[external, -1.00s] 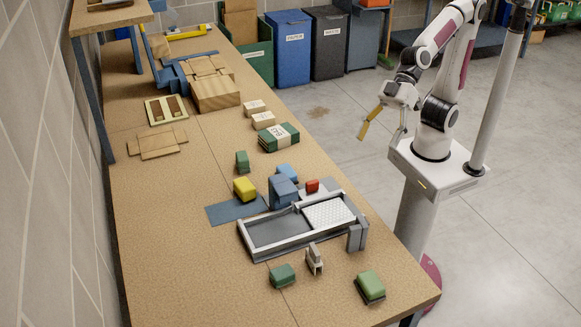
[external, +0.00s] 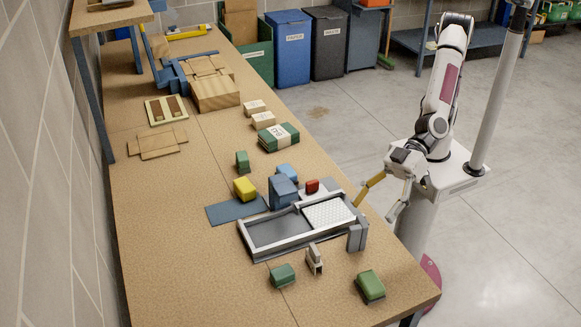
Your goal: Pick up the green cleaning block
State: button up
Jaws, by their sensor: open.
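Several green blocks stand on the table. A lighter green block (external: 370,284) with a dark underside sits near the front right corner. A darker green block (external: 282,275) lies left of it, and a small upright green block (external: 242,160) stands farther back. I cannot tell for certain which one is the cleaning block; the lighter one looks most like it. My gripper (external: 375,212) is open and empty beside the table's right edge, behind the lighter block and apart from it. One finger looks yellow-brown, the other pale.
A grey tray (external: 251,240) with a white grid lies between my gripper and the left blocks. A small upright beige-and-grey piece (external: 314,259) stands before it. Yellow (external: 244,188), blue (external: 283,192) and red (external: 312,186) items crowd behind. The front left table is clear.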

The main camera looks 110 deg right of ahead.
jog(key=a+f+t+h, duration=0.1)
jog(key=a+f+h, duration=0.2)
jog(key=a+f, duration=0.5)
jog(key=m+h, duration=0.1)
jog(key=h, duration=0.2)
send_near(376, 279)
jog(key=w, duration=0.1)
jog(key=w+f, duration=0.1)
jog(key=shift+w+d+f+t, duration=0.15)
jog(key=shift+w+f+t, duration=0.15)
jog(key=shift+w, duration=0.1)
jog(key=shift+w, duration=0.1)
jog(key=shift+x, duration=1.25)
jog(key=shift+f, duration=0.1)
jog(key=shift+x, duration=2.55)
jog(key=shift+c, duration=0.4)
jog(key=c, duration=1.1)
